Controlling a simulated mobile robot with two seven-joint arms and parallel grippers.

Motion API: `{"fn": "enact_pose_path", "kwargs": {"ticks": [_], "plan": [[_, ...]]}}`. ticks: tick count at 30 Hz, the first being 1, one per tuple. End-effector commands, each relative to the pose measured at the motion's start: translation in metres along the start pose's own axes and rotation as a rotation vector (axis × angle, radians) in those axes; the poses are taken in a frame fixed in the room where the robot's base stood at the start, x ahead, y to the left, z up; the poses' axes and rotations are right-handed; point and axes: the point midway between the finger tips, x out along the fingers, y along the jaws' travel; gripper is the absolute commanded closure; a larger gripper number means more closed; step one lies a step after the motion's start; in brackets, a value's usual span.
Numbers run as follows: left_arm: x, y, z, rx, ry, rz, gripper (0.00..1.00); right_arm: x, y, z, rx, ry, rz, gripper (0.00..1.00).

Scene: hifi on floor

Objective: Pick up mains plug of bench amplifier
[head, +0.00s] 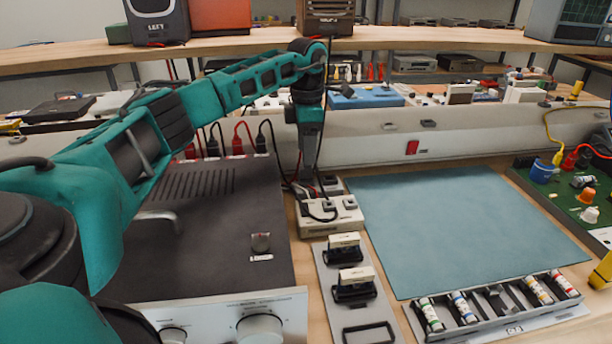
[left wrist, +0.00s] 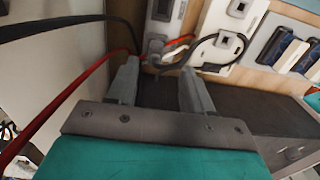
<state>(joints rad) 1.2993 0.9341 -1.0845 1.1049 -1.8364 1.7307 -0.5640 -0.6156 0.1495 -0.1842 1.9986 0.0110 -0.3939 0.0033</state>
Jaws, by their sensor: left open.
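The bench amplifier (head: 215,215), dark on top with a silver knobbed front, stands at the left. My left gripper (head: 306,178) points down beside its rear right corner, next to a white socket strip (head: 345,222). In the left wrist view the gripper (left wrist: 160,85) is open, with nothing seen between its fingers. A white socket block (left wrist: 232,25) lies beyond the fingertips; a thin black cable (left wrist: 212,38) loops over it and a red cable runs beside it. The amplifier's mains plug cannot be told clearly from the other pale parts near the fingertips. My right gripper is not in view.
A grey panel (head: 330,285) with black-based parts lies right of the amplifier. A bare blue mat (head: 460,220) covers the middle bench. A battery tray (head: 493,305) lies at front right. Red and black leads (head: 238,138) hang behind the amplifier.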

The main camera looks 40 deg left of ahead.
Motion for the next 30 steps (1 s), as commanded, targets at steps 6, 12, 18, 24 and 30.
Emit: {"fn": "enact_pose_path", "kwargs": {"ticks": [6,12,18,24,30], "plan": [[0.035,0.005,-0.002,0.0,0.004,-0.002,0.49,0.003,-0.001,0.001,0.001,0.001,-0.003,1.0],[0.046,0.005,-0.002,0.0,0.001,0.0,0.49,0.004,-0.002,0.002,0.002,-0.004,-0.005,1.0],[0.046,0.005,-0.002,0.0,0.001,0.0,0.52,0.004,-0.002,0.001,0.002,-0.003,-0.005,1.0],[0.045,0.005,-0.001,0.0,0.001,-0.001,0.71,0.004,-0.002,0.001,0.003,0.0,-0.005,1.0],[0.045,0.005,-0.001,0.0,0.001,-0.001,0.9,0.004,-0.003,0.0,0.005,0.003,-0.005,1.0]]}}
